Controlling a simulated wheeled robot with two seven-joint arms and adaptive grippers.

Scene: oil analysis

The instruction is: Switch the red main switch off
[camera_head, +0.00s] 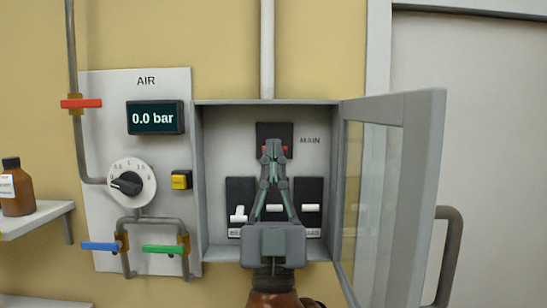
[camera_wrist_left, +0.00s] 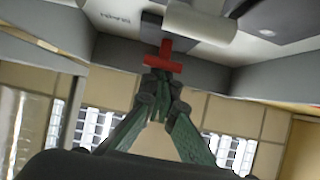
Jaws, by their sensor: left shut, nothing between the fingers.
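The red main switch (camera_head: 286,151) sits on a dark plate near the top of the open grey cabinet, beside the word MAIN. In the head view my left gripper covers most of it, and red shows only at either side of the fingertips. In the left wrist view the switch (camera_wrist_left: 165,57) appears as a red T-shaped lever. My left gripper (camera_head: 273,150) is shut and empty, pointing up into the cabinet. Its fingertips (camera_wrist_left: 158,82) are right at the lever's lower end; I cannot tell whether they touch. My right gripper is not in view.
The cabinet (camera_head: 268,102) has a glazed door (camera_head: 415,190) swung open to the right. Black breakers with white toggles (camera_head: 310,208) sit below the switch, partly behind my gripper. Left is the AIR panel (camera_head: 100,150) with valves and a dial. A brown bottle (camera_head: 17,188) stands on a shelf.

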